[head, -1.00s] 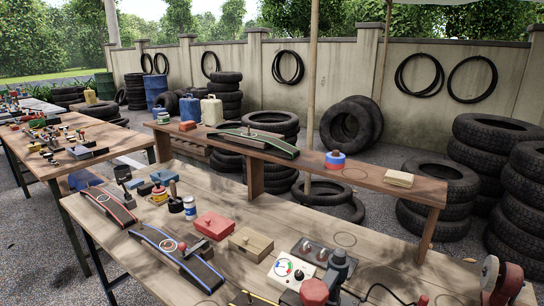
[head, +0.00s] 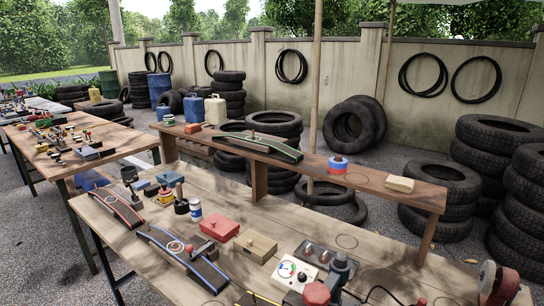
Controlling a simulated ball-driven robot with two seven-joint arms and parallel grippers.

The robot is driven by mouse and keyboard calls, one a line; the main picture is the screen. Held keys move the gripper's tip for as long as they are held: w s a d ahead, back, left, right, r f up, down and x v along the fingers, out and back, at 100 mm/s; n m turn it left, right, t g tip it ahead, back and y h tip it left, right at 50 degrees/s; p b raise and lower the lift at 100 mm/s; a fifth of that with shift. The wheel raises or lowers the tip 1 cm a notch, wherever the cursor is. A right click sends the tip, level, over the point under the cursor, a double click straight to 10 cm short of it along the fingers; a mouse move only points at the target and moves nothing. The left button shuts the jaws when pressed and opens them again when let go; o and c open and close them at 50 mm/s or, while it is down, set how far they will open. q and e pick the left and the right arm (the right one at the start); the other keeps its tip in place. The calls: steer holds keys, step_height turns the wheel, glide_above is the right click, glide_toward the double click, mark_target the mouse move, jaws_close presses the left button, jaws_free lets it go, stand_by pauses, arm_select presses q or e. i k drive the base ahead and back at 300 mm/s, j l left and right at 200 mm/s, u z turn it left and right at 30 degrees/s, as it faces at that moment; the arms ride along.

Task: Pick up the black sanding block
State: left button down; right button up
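No gripper of mine shows in the head view. A small dark block (head: 207,250) lies on the long dark strip with blue edges (head: 172,247) on the near table. Another dark block-like item (head: 129,173) stands at the table's far left. Both are small here, and I cannot tell for sure which is the black sanding block. Nothing touches or holds either one.
The near wooden table (head: 375,257) also bears a red box (head: 219,227), a wooden box (head: 255,247), a white gauge box (head: 294,272) and a red-edged strip (head: 117,207). A raised wooden shelf (head: 370,183) runs behind. Stacked tires stand beyond it.

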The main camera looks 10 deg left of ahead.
mark_target(150, 192)
steer(key=u, duration=1.2)
steer(key=i+j, duration=0.05)
